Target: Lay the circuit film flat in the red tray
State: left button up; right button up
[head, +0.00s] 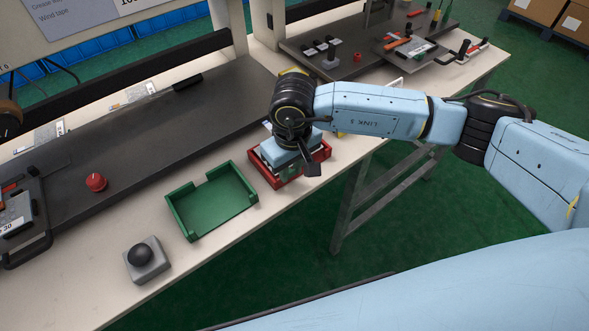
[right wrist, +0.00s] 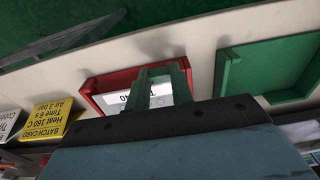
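The red tray (head: 323,153) stands near the table's front edge, right of a green tray. My right gripper (head: 290,172) points down over the red tray and hides much of its inside. In the right wrist view, the two greenish fingers (right wrist: 162,88) stand apart over the red tray (right wrist: 98,82). A white printed surface (right wrist: 161,96) shows between and beside them, inside the tray's outline. I cannot make out the circuit film for certain, in the tray or between the fingers. My left gripper is not in view.
The empty green tray (head: 180,209) sits left of the red tray. A grey block with a black knob (head: 147,258) and a red button (head: 96,182) are further left. A yellow batch card (right wrist: 62,122) stands beside the red tray in the right wrist view.

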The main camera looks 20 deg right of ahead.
aim_at(294, 190)
jog(key=shift+g, duration=0.3)
jog(key=f, duration=0.1)
jog(key=s+f, duration=0.1)
jog(key=f, duration=0.2)
jog(key=shift+s+d, duration=0.15)
jog(key=shift+s, duration=0.2)
jog(key=shift+o, duration=0.6)
jog(key=r+p, duration=0.1)
jog(key=r, duration=0.1)
jog(key=w+r+p, duration=0.1)
jog(key=r, duration=0.1)
jog(key=r+p, duration=0.1)
jog(key=r, duration=0.1)
jog(key=shift+w, duration=0.4)
notch_tip(294, 190, up, 6)
jog(key=p, duration=0.2)
jog(key=shift+s, duration=0.3)
